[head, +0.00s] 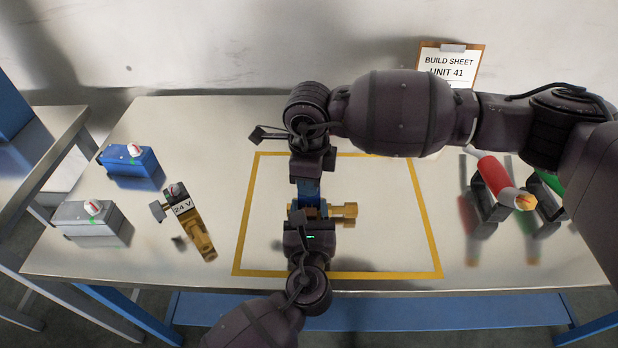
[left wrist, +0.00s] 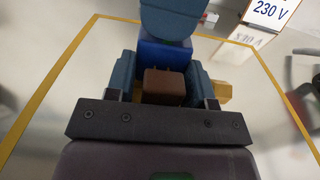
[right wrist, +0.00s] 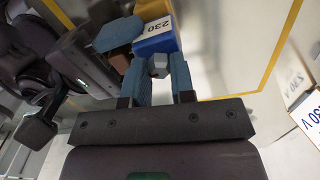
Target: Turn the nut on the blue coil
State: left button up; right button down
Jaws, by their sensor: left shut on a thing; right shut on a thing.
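The blue coil (head: 309,191) stands inside the yellow outline, between my two grippers, with brass fittings (head: 344,211) below it. Its 230 V label shows in the right wrist view (right wrist: 155,41). My right gripper (right wrist: 160,72) is above the coil, shut on a small grey nut (right wrist: 158,64) at the coil's end. In the head view my right wrist and gripper largely hide the nut.
A brass valve labelled 24 V (head: 183,210) lies left of the outline. Blue (head: 130,161) and grey (head: 85,219) boxes with knobs stand farther left. Red (head: 494,175) and green (head: 551,182) cylinders are at right. A build sheet (head: 450,66) stands behind.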

jog(key=shift+m, duration=0.5)
jog(key=c, duration=1)
grip_release()
jog(key=shift+o, duration=0.2)
notch_tip(320, 180, up, 12)
pick_arm(q)
jog(key=o, duration=1.3)
jog(key=shift+o, duration=0.2)
